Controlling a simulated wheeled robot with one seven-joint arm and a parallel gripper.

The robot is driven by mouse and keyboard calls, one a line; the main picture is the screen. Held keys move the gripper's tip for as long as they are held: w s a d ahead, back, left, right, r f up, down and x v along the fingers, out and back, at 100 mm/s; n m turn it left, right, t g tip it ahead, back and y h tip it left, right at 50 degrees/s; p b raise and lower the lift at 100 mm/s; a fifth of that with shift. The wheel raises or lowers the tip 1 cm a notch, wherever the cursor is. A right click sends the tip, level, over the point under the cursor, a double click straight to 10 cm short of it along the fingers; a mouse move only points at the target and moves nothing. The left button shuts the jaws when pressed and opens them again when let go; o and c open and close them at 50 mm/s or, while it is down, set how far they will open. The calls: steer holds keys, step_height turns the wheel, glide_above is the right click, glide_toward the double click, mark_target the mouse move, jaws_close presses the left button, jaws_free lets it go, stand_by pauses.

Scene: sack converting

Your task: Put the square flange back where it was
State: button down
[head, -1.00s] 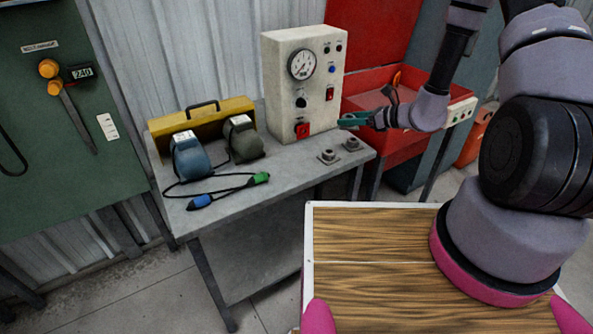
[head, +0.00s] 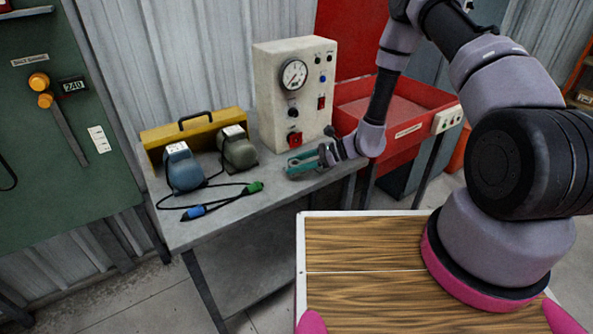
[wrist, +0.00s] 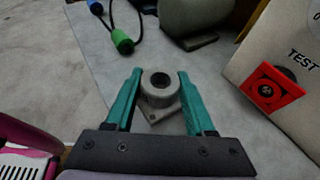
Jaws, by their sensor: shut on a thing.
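The square flange (wrist: 160,90) is grey metal, with a round bored hub on a square base plate. In the wrist view it sits between the teal fingers of my gripper (wrist: 159,76), which is shut on it. In the head view my gripper (head: 305,162) is low over the front right part of the grey bench (head: 240,212). The flange is mostly hidden there by the fingers. I cannot tell whether its plate touches the bench top. The second flange seen earlier is not clearly visible now, behind my gripper and wrist.
A cream test box (head: 293,110) with a gauge and red switch stands close behind my gripper. Blue (head: 183,170) and olive (head: 238,152) blocks, a yellow case (head: 160,137) and a cable with blue and green connectors (head: 207,209) lie left. A red bin (head: 405,132) is right.

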steer(key=shift+f, duration=1.2)
steer(key=shift+f, duration=0.15)
steer(key=shift+c, duration=1.3)
jaws_free()
